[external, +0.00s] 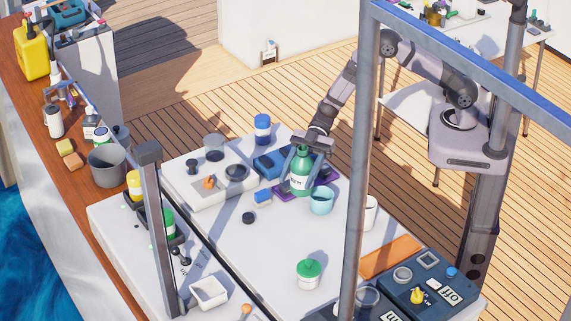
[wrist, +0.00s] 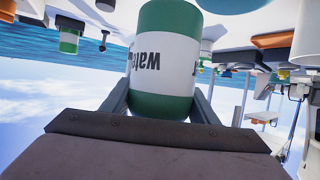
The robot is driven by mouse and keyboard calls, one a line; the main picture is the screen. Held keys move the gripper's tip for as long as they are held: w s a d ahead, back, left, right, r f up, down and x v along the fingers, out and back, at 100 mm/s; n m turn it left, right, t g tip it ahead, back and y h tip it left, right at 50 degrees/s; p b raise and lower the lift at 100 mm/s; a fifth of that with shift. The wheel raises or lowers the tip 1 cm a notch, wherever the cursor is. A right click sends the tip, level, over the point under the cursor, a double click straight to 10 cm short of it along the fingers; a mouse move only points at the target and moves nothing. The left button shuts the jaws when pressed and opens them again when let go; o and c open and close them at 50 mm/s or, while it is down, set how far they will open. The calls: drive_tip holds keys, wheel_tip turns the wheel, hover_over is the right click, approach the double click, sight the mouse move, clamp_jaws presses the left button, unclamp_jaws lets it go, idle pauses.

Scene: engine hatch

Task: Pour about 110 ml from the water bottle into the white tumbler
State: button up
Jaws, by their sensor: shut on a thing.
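The water bottle (external: 300,181) is green with a white label. It is upright, beside the light blue cup (external: 321,202) in the external view. My gripper (external: 303,152) is shut on the bottle, with a finger on each side. In the wrist view the bottle (wrist: 164,55) fills the space between the fingers, its label lettering upside down. I cannot tell whether its base touches the surface. The white tumbler (external: 371,213) stands to the right of the blue cup, partly hidden behind a grey post.
A purple mat (external: 330,188) and a blue box (external: 270,163) lie by the bottle. A grey post (external: 354,200) and rail frame the hatch. A green-lidded jar (external: 308,273) stands in front, and an orange mat (external: 391,256) lies right. The white surface (external: 270,240) between has free room.

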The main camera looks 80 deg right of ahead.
drive_tip(key=shift+s+a+f+n+g+h+b, duration=0.9)
drive_tip(key=shift+s+a+n+g, duration=0.6)
drive_tip(key=shift+s+n+g, duration=0.9)
drive_tip(key=shift+s+a+f+n+g+h+b, duration=0.65)
drive_tip(key=shift+s+a+f+n+g+b, duration=0.7)
drive_tip(key=shift+s+n+g, duration=1)
drive_tip(key=shift+s+a+f+n+g+h+b, duration=0.75)
drive_tip(key=shift+s+a+n+g, duration=1.15)
drive_tip(key=shift+s, duration=0.95)
drive_tip(key=shift+d+f, duration=0.1)
drive_tip(key=shift+d, duration=0.1)
